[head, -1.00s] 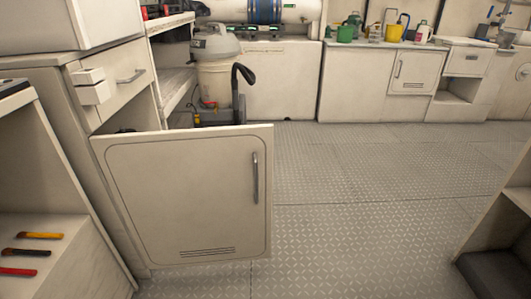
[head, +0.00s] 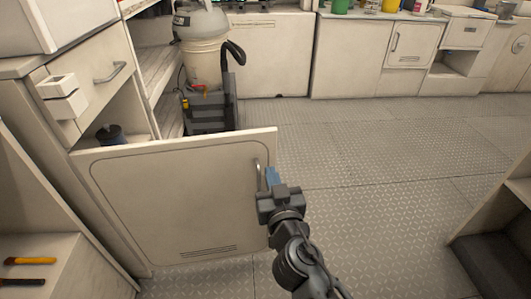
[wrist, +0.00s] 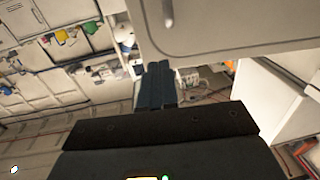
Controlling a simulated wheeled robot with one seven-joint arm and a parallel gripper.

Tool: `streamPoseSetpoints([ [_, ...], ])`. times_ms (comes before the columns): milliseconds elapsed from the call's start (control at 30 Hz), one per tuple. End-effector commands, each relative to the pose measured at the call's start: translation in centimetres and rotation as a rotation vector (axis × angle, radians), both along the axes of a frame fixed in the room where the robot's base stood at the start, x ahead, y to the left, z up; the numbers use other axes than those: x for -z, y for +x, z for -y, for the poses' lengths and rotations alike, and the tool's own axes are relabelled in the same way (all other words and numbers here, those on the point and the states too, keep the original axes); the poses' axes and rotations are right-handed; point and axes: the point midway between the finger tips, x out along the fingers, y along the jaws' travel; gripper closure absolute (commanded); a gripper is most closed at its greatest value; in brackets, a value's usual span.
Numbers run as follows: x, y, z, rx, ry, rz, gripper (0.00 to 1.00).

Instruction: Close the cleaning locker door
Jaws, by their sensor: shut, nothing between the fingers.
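The cleaning locker door (head: 180,200) is a cream panel with a vertical metal handle (head: 257,174) near its right edge and a small vent low down. It stands swung open from the cabinet at the left. My gripper (head: 271,178) is shut and empty, near the door's right edge by the handle; I cannot tell whether it touches. In the wrist view, the shut fingers (wrist: 156,85) point past the door (wrist: 230,25), whose panel fills the top right. Behind the door, the locker opening shows a dark blue-grey item (head: 111,134) inside.
A wet vacuum (head: 203,50) with a black hose and a dark crate (head: 207,112) stand behind the door. Cabinets (head: 350,55) line the back wall. The patterned floor (head: 380,190) to the right is clear. A dark-based unit (head: 495,245) stands at lower right.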

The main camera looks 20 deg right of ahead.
Motion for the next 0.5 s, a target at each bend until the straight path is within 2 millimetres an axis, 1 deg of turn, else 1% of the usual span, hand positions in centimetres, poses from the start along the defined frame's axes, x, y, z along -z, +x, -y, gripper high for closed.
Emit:
streamPoseSetpoints([
  [33,-0.2,1.1,0.3,0.002,0.000,0.001,1.00],
  [200,-0.2,4.2,0.9,0.000,0.000,0.001,1.00],
  [333,-0.1,5.9,1.3,0.001,0.000,0.001,1.00],
  [500,0.0,7.2,1.6,0.000,0.001,-0.001,1.00],
])
